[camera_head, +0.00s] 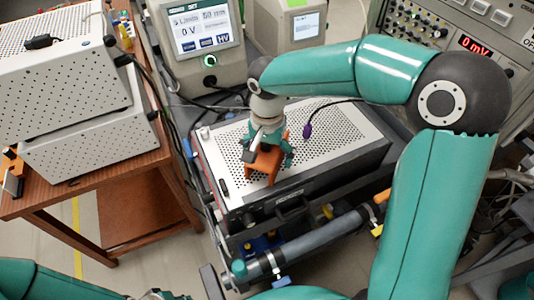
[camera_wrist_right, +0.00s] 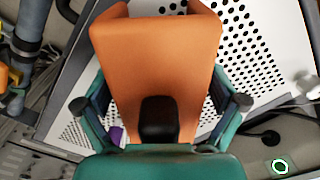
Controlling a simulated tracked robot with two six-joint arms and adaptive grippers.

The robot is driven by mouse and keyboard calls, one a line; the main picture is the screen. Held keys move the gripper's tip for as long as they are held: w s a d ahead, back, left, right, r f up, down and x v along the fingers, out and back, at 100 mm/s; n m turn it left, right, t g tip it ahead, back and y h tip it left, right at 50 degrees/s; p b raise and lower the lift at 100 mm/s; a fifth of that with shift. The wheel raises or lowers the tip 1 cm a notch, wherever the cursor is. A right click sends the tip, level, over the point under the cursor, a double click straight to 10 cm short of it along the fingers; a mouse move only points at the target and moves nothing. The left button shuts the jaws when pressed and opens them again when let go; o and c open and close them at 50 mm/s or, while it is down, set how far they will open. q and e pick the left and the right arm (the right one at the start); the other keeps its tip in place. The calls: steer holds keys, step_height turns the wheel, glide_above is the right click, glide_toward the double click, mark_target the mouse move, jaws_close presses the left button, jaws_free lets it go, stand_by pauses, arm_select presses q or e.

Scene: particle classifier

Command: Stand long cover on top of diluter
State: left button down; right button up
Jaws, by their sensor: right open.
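The orange long cover (camera_head: 262,164) stands on the perforated metal top of the diluter (camera_head: 330,127), near its front edge. My right gripper (camera_head: 268,152) comes down over the cover from above. In the right wrist view the cover (camera_wrist_right: 155,50) fills the middle, with the open fingers of my right gripper (camera_wrist_right: 160,105) to either side of it. The finger ends are partly hidden, and I cannot tell whether they touch the cover. My left arm enters at the lower left of the head view; little of its gripper (camera_head: 160,295) shows at the bottom edge.
A display unit (camera_head: 204,30) and a second beige unit (camera_head: 290,25) stand behind the diluter. White perforated boxes (camera_head: 60,70) sit on a wooden table at left. A grey tube (camera_head: 310,240) runs along the front. A purple-tipped cable (camera_head: 307,131) lies beside the gripper.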

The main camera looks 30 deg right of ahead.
step_height(320, 180, up, 11)
steer(key=shift+r, duration=0.65)
stand_by(0.5)
